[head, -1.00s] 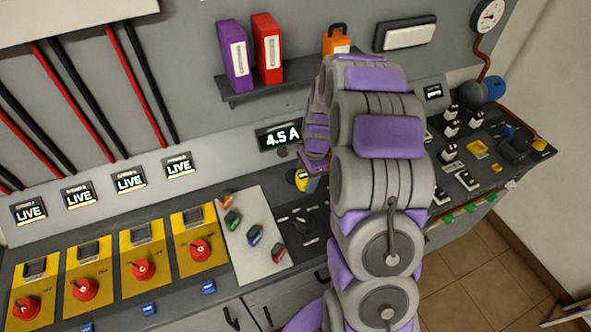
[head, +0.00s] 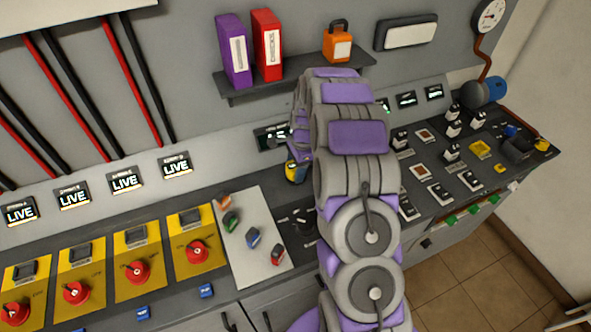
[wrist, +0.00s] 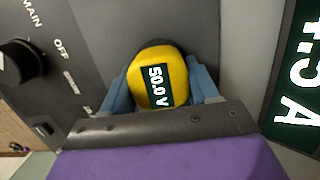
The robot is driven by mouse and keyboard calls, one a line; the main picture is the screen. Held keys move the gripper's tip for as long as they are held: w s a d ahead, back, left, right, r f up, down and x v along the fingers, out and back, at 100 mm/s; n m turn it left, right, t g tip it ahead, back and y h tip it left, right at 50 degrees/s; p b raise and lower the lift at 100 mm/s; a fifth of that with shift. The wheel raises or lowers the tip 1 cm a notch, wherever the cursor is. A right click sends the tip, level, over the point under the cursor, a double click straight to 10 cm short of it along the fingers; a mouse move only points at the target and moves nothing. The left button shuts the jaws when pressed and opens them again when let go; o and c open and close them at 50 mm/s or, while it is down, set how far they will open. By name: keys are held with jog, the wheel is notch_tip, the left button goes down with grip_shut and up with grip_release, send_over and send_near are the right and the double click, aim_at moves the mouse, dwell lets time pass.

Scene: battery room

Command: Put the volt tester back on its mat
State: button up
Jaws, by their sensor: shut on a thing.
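The volt tester is a rounded yellow device with a dark display reading 50.0 V. In the wrist view the volt tester (wrist: 153,82) sits between the blue-grey fingers of my gripper (wrist: 160,90), which is shut on it. In the head view the volt tester (head: 296,172) shows just left of my arm, in front of the back panel and near the dark selector area of the bench. My gripper in the head view is mostly hidden behind my arm. I cannot tell which surface is the tester's mat; part of the bench is covered by my arm.
A pale board (head: 262,217) holds several small coloured pieces. Yellow panels (head: 135,255) with red rotary switches line the left. A black knob (wrist: 20,65) is close by in the wrist view. A shelf (head: 295,82) with binders and an orange padlock (head: 338,45) hangs above.

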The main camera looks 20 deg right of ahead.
jog(key=shift+d, duration=0.4)
jog(key=o, duration=0.6)
jog(key=shift+d, duration=0.1)
jog(key=shift+c, duration=0.2)
jog(key=o, duration=0.4)
jog(key=shift+a, duration=0.3)
